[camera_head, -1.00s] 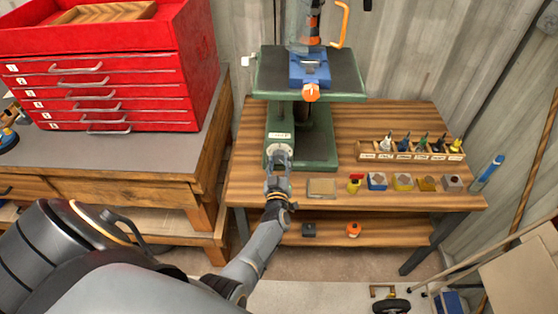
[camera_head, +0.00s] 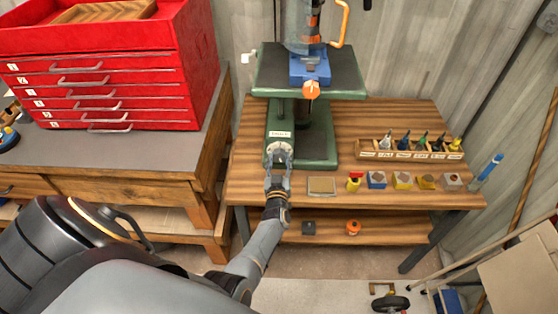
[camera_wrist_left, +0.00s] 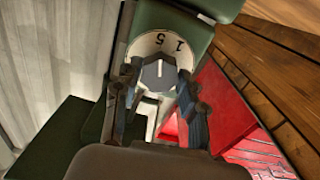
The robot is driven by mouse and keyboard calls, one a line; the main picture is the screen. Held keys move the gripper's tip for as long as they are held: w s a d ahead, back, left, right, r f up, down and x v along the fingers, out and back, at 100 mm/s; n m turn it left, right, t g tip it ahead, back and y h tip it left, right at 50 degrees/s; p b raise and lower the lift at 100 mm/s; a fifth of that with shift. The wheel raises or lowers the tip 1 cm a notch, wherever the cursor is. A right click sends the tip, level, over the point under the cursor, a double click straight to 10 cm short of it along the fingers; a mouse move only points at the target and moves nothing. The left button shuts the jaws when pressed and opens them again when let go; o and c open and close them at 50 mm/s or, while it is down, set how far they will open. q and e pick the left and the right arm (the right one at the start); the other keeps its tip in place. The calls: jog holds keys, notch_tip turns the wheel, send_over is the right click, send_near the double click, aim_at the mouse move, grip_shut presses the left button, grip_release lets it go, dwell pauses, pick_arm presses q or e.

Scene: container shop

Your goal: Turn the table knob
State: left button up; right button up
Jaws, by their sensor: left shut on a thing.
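The table knob (camera_head: 278,150) is on the front of the green drill press, below a small white label. In the left wrist view it is a grey pointer knob (camera_wrist_left: 158,74) on a pale round dial, with the figures 1 and 5 showing on the dial. My left gripper (camera_head: 278,160) comes up to it from below and is shut on it, with a finger on each side (camera_wrist_left: 158,88). The fingers hide the lower part of the dial. My right gripper is in neither view.
The drill press table (camera_head: 345,82) overhangs the knob, with a blue vise (camera_head: 309,70) on it. A wooden rack of bottles (camera_head: 410,152) and several small blocks stand right on the workbench (camera_head: 250,187). A red tool chest (camera_head: 110,75) stands left.

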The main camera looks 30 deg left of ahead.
pick_arm(q)
jog(key=o, duration=1.2)
jog(key=shift+f, duration=0.1)
jog(key=shift+c, duration=0.2)
